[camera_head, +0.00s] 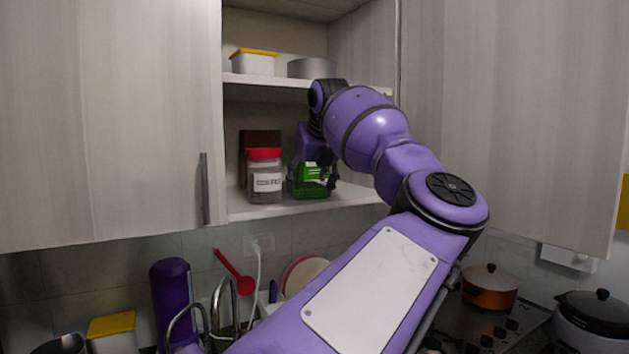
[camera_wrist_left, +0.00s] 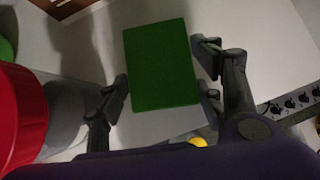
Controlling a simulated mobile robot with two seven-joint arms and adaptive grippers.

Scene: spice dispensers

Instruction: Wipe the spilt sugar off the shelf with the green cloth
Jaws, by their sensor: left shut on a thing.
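The green cloth (camera_wrist_left: 160,65) is a flat rectangular block in the left wrist view, between the fingers of my left gripper (camera_wrist_left: 162,88). The left gripper is shut on it, just over the white shelf (camera_wrist_left: 255,50). In the camera_head view my left gripper (camera_head: 318,180) is inside the open cabinet, low over the lower shelf (camera_head: 290,207), right of the red-lidded jar. Green shows around the fingers there; I cannot separate the cloth from a possible green jar behind it. I cannot make out spilt sugar on the white surface. My right gripper is not in view.
The red-lidded jar (camera_head: 264,178) stands close left of the gripper; its lid (camera_wrist_left: 20,115) is near in the wrist view. A brown box (camera_head: 260,140) is behind it. The upper shelf (camera_head: 262,80) holds a yellow-lidded tub (camera_head: 254,64) and a round tin (camera_head: 312,69).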

